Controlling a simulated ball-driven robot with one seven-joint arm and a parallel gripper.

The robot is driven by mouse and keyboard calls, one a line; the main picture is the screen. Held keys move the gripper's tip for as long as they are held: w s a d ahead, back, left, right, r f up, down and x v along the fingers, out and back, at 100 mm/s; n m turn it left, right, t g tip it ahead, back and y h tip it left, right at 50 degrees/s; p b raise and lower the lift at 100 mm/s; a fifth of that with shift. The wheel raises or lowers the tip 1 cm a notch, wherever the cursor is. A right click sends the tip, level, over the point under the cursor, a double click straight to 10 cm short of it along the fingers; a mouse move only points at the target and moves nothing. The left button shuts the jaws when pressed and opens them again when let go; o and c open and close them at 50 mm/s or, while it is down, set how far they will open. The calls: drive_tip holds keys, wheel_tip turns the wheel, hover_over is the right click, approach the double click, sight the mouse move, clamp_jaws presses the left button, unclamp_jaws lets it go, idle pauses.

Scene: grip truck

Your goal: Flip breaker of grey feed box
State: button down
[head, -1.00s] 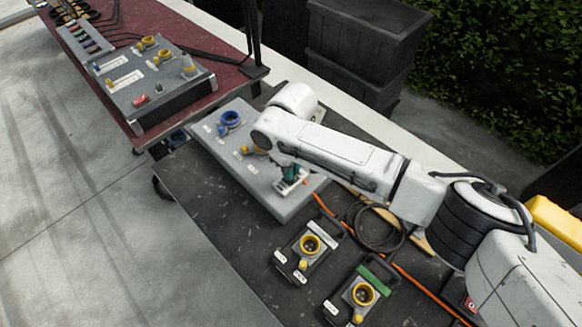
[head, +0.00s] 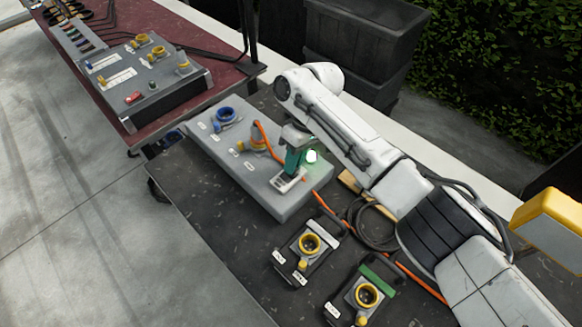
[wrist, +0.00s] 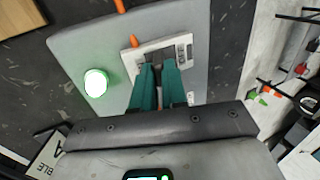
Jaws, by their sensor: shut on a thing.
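The grey feed box (head: 222,152) lies on the dark cart top, with a blue socket and a yellow socket on its face. Its breaker (head: 288,182) is a pale-framed plate at the near right end. It also shows in the wrist view (wrist: 181,45). My gripper (head: 291,171) points down onto the breaker. In the wrist view its teal fingers (wrist: 158,64) are close together at the dark middle of the plate, shut on the breaker's lever, which they mostly hide. A round lamp (wrist: 96,82) beside the breaker glows green-white; the head view shows it too (head: 311,156).
An orange cable (head: 268,140) runs by the box's yellow socket. Two small black boxes with yellow sockets (head: 309,243) (head: 366,294) stand nearer on the cart. A coiled black cable (head: 372,225) lies right. A red table (head: 215,70) holds another grey panel (head: 150,80).

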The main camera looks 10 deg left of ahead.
drive_tip(key=shift+w+d+f+g+y+b, duration=0.15)
drive_tip(key=shift+w+f+g+y+b, duration=0.2)
drive_tip(key=shift+b, duration=0.6)
drive_tip(key=shift+r+g+y+b, duration=0.25)
drive_tip(key=shift+g+b, duration=0.1)
drive_tip(key=shift+b, duration=0.1)
drive_tip(key=shift+d, duration=0.1)
drive_tip(key=c, duration=1.2)
unclamp_jaws()
drive_tip(key=shift+o, duration=0.2)
drive_tip(key=shift+f, duration=0.1)
drive_tip(key=shift+s+p, duration=0.1)
drive_tip(key=shift+p, duration=0.2)
